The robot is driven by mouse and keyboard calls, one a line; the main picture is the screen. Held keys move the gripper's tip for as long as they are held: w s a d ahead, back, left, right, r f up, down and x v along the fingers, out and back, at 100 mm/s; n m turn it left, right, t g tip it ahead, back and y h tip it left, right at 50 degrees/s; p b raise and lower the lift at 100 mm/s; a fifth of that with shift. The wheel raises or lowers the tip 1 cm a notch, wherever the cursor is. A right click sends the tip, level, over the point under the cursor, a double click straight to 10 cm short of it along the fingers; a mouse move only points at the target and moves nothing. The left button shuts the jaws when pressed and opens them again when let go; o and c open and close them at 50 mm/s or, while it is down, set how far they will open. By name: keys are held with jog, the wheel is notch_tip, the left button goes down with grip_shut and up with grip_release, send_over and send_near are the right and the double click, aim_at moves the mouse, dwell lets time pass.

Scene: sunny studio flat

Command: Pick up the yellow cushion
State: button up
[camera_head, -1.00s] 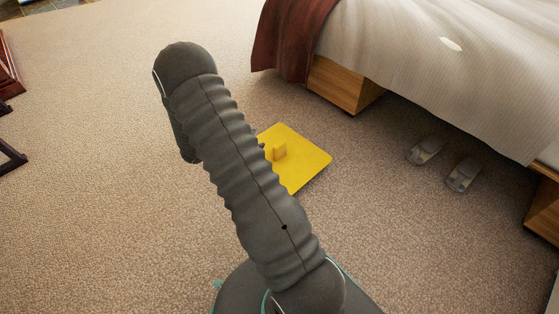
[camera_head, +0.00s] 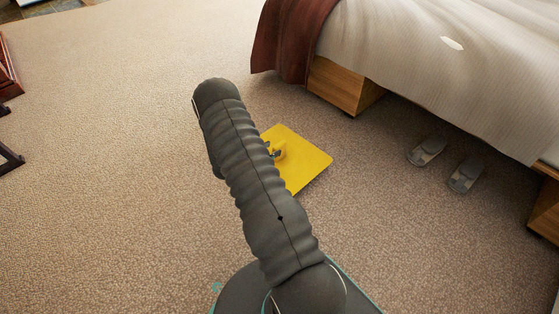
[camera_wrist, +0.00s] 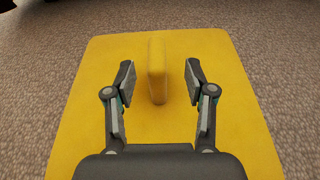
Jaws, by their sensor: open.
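The yellow cushion (camera_head: 307,163) lies flat on the carpet, partly hidden behind my arm in the head view. It is a flat square with an upright yellow tab on top. In the wrist view the cushion (camera_wrist: 75,135) fills most of the picture, and its tab (camera_wrist: 157,70) stands between my fingers. My gripper (camera_wrist: 158,80) is open over the cushion, one finger on each side of the tab, with a gap on both sides. In the head view, a small part of my gripper (camera_head: 272,151) shows beside the tab.
A bed (camera_head: 430,60) with a pale cover and wooden base (camera_head: 343,86) stands at the upper right. A pair of grey slippers (camera_head: 428,150) lies beside it. Dark red wooden furniture (camera_head: 8,75) is at the left edge. The carpet (camera_head: 120,120) on the left is clear.

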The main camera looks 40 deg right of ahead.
aim_at(276, 146)
jog(key=shift+w+b+x, duration=0.1)
jog(key=shift+b+x, duration=0.1)
jog(key=shift+x, duration=1.2)
jog(key=shift+w+b+x, duration=0.15)
jog(key=shift+b+x, duration=0.05)
jog(key=shift+x, duration=1.2)
grip_shut()
